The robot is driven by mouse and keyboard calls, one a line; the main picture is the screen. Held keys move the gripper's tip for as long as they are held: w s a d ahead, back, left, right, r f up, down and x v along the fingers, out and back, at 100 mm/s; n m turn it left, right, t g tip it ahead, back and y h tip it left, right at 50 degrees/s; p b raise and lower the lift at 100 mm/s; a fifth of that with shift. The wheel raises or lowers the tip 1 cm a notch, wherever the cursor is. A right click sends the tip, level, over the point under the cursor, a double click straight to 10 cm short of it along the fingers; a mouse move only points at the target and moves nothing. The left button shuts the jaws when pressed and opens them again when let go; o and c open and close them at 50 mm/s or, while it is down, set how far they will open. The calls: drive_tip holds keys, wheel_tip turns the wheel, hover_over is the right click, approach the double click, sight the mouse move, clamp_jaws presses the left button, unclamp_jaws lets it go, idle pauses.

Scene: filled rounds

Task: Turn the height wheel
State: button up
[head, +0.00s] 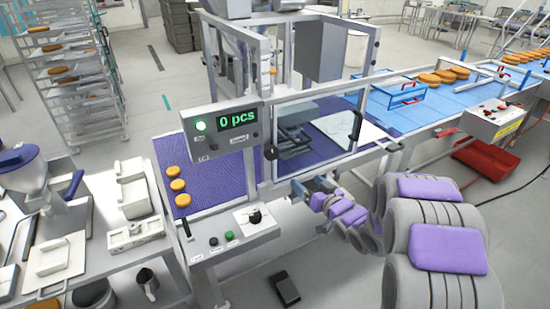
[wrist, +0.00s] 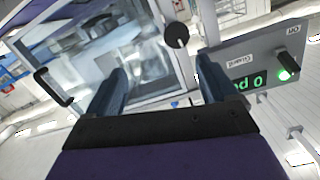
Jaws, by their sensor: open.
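A round black wheel-like knob (head: 271,152) sits on the front frame of the machine, below the counter display; no label shows that it is the height wheel. It also shows in the wrist view (wrist: 176,35), beyond my fingers and between their lines. My gripper (head: 311,186) is in front of the clear guard door, to the right of and below the knob in the head view. In the wrist view my gripper (wrist: 160,78) has its two dark fingers wide apart with nothing between them. It is apart from the knob.
The counter box (head: 223,128) reads 0 pcs. The clear guard door (head: 315,140) has a black handle (head: 356,126). A lower control panel (head: 232,236) has a black rotary knob and buttons. Orange rounds (head: 178,185) lie on the purple belt (head: 212,165). A black pedal (head: 286,290) is on the floor.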

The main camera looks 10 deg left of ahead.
sight(273, 155)
drive_tip(key=shift+y, duration=0.8)
drive_tip(key=x, duration=0.5)
drive_tip(key=b+x, duration=0.1)
drive_tip(key=x, duration=0.5)
drive_tip(key=s+a+x, duration=0.1)
drive_tip(key=x, duration=0.4)
drive_tip(key=shift+w+a+r+b, duration=0.1)
drive_tip(key=shift+w+a+b, duration=0.15)
drive_tip(key=shift+w+b, duration=0.05)
drive_tip(key=shift+w+a+r, duration=0.1)
drive_tip(key=shift+w+a, duration=0.25)
drive_tip(key=shift+w, duration=0.15)
drive_tip(key=c, duration=1.1)
drive_tip(key=shift+o, duration=0.2)
